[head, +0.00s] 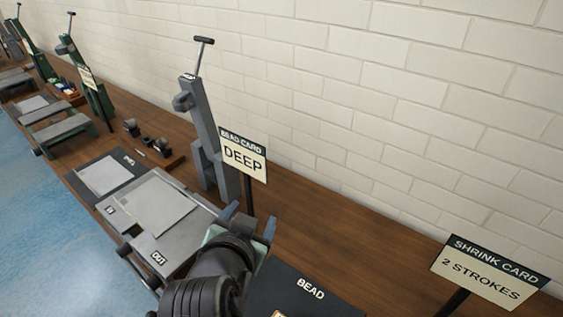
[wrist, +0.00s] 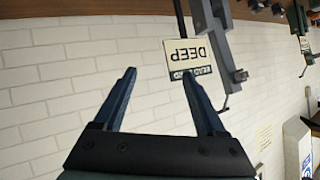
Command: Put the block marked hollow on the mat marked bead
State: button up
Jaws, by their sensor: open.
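A black mat marked BEAD (head: 325,302) lies on the wooden bench at the bottom of the head view, cut off by the frame edge and partly behind my arm. A small pale piece (head: 279,314) shows at the mat's lower edge, too cut off to identify. I see no block marked hollow. My gripper (head: 249,222) is above the bench, left of the mat and in front of the bead card. In the wrist view my gripper (wrist: 159,75) is open, with nothing between its blue fingers, facing the white brick wall.
A BEAD CARD sign reading DEEP (head: 243,157) stands beside a grey lever machine (head: 210,140). A SHRINK CARD sign (head: 490,272) stands at right. Grey plates (head: 155,205) lie left of my gripper. Bare bench (head: 340,232) runs along the wall.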

jog(key=s+d+r+n+t+y, duration=0.2)
jog(key=r+t, duration=0.7)
jog(key=r, duration=1.8)
jog(key=s+d+r+n+t, duration=0.1)
jog(key=s+d+r+t, duration=0.1)
jog(key=s+r, duration=0.3)
jog(key=s+d+r+n+t, duration=0.1)
jog(key=s+r+t, duration=0.3)
jog(key=r, duration=0.6)
jog(key=shift+s+d+r+n+h, duration=0.35)
jog(key=shift+s+r+n+h, duration=0.05)
